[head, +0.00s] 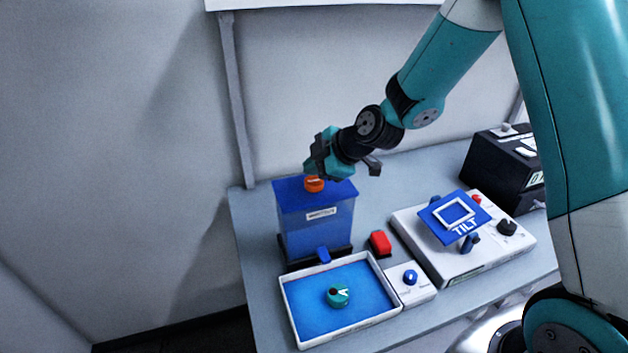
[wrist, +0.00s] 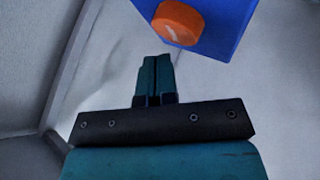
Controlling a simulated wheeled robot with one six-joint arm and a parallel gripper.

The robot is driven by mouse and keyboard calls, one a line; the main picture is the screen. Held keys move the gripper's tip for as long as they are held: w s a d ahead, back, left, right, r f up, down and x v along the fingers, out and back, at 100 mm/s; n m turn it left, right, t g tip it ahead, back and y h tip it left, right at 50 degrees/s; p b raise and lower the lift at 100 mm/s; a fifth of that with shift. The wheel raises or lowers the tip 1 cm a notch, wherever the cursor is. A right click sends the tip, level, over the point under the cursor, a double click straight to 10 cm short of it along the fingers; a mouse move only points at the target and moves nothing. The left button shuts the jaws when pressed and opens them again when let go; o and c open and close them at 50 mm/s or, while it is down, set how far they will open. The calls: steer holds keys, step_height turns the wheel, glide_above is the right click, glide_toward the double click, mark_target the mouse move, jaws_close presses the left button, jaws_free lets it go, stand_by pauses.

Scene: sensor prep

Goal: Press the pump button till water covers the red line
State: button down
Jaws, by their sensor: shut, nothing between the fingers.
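The orange pump button (head: 314,184) sits on top of a blue tank (head: 305,238) with a white label. It also shows at the top of the wrist view (wrist: 178,22), on the blue lid. My gripper (head: 311,167) is shut and empty just above the button in the head view. In the wrist view its closed teal fingers (wrist: 155,62) appear below and left of the button, with a gap between them in the picture. A white-rimmed tray (head: 376,321) in front of the tank has a blue inside and holds a teal round piece (head: 338,295). I cannot make out a red line.
A small box with a blue knob (head: 410,277) stands beside the tray. A red block (head: 380,243) lies behind it. A white device with a blue TILT plate (head: 455,217) and a black case (head: 490,165) stand to the right on the grey table (head: 262,325).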

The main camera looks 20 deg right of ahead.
mark_target(314, 182)
steer(key=shift+f, duration=0.15)
steer(key=shift+f+b, duration=0.3)
steer(key=shift+b, duration=0.45)
steer(key=shift+f+b, duration=0.7)
steer(key=shift+b, duration=0.1)
stand_by(0.5)
steer(key=shift+r, duration=0.1)
steer(key=shift+r+p, duration=0.55)
steer(key=shift+r, duration=0.5)
steer(key=shift+r+p, duration=1.35)
steer(key=shift+r, duration=1.2)
